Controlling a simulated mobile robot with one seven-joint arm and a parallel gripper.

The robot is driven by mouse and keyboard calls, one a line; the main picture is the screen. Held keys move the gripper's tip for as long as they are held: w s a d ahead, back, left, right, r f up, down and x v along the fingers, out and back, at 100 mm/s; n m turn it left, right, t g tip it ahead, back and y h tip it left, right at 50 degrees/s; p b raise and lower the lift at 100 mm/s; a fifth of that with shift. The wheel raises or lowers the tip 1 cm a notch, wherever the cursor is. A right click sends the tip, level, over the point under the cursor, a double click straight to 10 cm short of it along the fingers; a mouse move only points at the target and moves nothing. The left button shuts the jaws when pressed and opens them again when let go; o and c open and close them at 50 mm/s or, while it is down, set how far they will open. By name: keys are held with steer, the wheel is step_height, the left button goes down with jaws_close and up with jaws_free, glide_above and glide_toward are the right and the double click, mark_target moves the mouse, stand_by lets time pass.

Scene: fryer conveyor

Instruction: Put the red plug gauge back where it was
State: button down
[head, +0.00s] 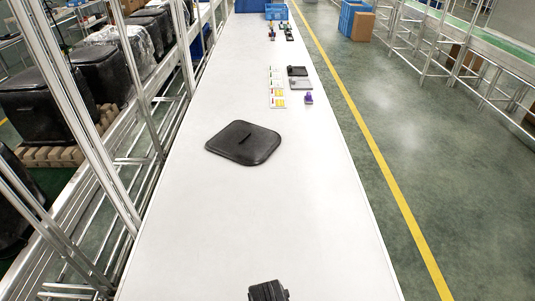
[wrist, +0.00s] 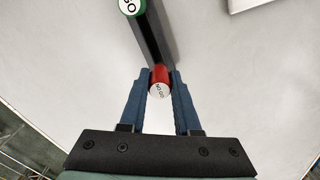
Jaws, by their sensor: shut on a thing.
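The red plug gauge (wrist: 160,77) is in the wrist view, with a red end marked NO GO between the fingers. Its long dark handle (wrist: 152,38) runs up the picture to a green end (wrist: 131,6) marked GO, which the top edge cuts off. My gripper (wrist: 160,78) is shut on the gauge at its red end, with one blue finger on each side. The pale surface shows behind the gauge; I cannot tell whether the gauge touches it. I cannot make out the gauge in the head view.
A long white table (head: 275,215) has a black square lid (head: 244,143) mid-way. Farther back are printed cards (head: 277,88), a dark block (head: 297,71), a grey block (head: 300,84) and a purple piece (head: 308,98). A blue bin (head: 276,11) stands at the far end. The near table is mostly clear.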

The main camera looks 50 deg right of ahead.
steer(key=shift+f+b, duration=0.35)
steer(key=shift+f, duration=0.25)
steer(key=c, duration=0.6)
jaws_free()
step_height(320, 180, up, 13)
steer(key=shift+r, duration=0.15)
